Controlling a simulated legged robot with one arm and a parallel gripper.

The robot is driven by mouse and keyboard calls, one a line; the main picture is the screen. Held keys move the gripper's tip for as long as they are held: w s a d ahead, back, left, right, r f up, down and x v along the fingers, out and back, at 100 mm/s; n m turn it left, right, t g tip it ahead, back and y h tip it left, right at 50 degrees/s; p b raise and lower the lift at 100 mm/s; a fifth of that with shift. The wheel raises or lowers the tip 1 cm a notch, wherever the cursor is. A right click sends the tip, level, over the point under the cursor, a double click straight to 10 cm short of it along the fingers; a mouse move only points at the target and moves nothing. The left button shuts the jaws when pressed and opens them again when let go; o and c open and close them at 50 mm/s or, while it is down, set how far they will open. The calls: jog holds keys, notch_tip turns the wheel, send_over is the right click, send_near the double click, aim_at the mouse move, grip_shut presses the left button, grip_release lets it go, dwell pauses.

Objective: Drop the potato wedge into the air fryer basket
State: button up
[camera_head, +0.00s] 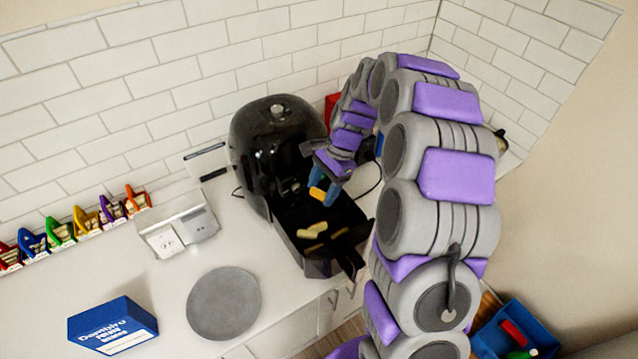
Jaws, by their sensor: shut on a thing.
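The black air fryer (262,150) stands on the counter against the tiled wall. Its basket (312,266) is pulled out toward the front, and several yellow potato wedges (308,233) lie on its floor. My gripper (320,192) is above the rear part of the basket, pointing down. It is shut on a yellow potato wedge (317,192) between its blue fingertips. The held wedge is apart from those in the basket. My arm hides part of the counter to the right of the fryer.
A grey round plate (223,303) lies left of the basket, with a blue box (113,326) beyond it. A silver outlet panel (178,225) and a row of coloured clips (75,228) are along the wall. A blue bin (488,340) is low at right.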

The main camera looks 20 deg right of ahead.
jog(key=d, duration=0.2)
jog(key=shift+d+f, duration=0.2)
jog(key=shift+d, duration=0.1)
jog(key=o, duration=0.6)
jog(key=shift+d, duration=0.1)
jog(key=o, duration=0.5)
jog(key=a, duration=0.3)
jog(key=shift+d, duration=0.3)
jog(key=p+v, duration=0.1)
jog(key=v, duration=1.6)
jog(key=s+a+f+n+h+b, duration=0.15)
jog(key=s+a+n, duration=0.25)
jog(key=s, duration=0.6)
jog(key=s+a+f+n+h+b, duration=0.1)
jog(key=s+a+n+b, duration=0.25)
jog(key=s, duration=0.65)
jog(key=s+f+n, duration=0.2)
jog(key=s, duration=0.3)
jog(key=s+d+f+n+h+b, duration=0.1)
jog(key=s+f+n, duration=0.1)
jog(key=s, duration=0.4)
jog(key=s+f+n+b, duration=0.1)
jog(key=s+f+n, duration=0.1)
jog(key=s+f, duration=0.2)
jog(key=shift+s+d+f+n+h, duration=0.1)
jog(key=shift+s+d+n+h, duration=0.1)
jog(key=shift+s, duration=0.25)
jog(key=shift+s+d+n+h, duration=0.1)
jog(key=shift+s+h, duration=0.05)
jog(key=shift+s, duration=0.3)
